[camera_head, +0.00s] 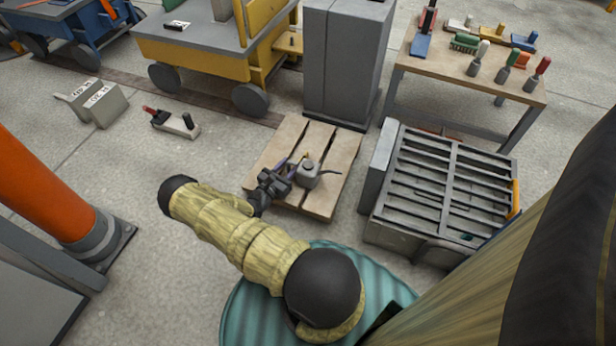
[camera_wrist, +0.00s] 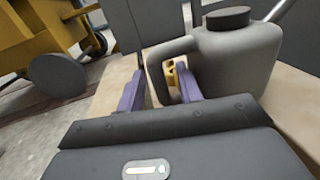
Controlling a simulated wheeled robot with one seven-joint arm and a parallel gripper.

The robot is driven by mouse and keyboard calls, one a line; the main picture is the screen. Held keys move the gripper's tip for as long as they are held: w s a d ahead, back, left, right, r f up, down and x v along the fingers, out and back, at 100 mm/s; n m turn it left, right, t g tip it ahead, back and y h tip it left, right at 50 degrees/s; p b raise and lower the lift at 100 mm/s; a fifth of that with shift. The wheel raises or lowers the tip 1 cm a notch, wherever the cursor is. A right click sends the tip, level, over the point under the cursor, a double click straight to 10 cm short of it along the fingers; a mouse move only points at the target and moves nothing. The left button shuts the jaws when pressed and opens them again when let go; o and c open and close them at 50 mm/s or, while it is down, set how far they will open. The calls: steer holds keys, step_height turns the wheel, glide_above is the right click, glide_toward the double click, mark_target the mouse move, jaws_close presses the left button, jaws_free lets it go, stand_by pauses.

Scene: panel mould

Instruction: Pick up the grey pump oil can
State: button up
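The grey pump oil can (camera_head: 308,173) stands upright on the wooden pallet, with a dark cap and a thin spout pointing right. In the wrist view the can (camera_wrist: 238,60) fills the upper right, its loop handle facing left. My gripper (camera_head: 284,171) is at the can's left side. In the wrist view its two purple fingers (camera_wrist: 155,85) are apart, with the handle between them. The left finger is outside the handle and the right finger is by the loop's opening. Whether either finger touches the handle is not clear.
The pallet (camera_head: 265,163) has bare boards around the can. A grey cabinet (camera_head: 345,60) stands right behind it. A slatted grey crate (camera_head: 440,190) is close on the right. A yellow cart (camera_head: 200,50) and a workbench (camera_head: 440,75) with tools stand at the back.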

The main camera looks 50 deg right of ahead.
stand_by(0.4)
jaws_close()
steer(key=shift+r, duration=0.1)
step_height(320, 180, up, 10)
steer(key=p, duration=0.7)
steer(key=shift+r, duration=0.1)
stand_by(0.4)
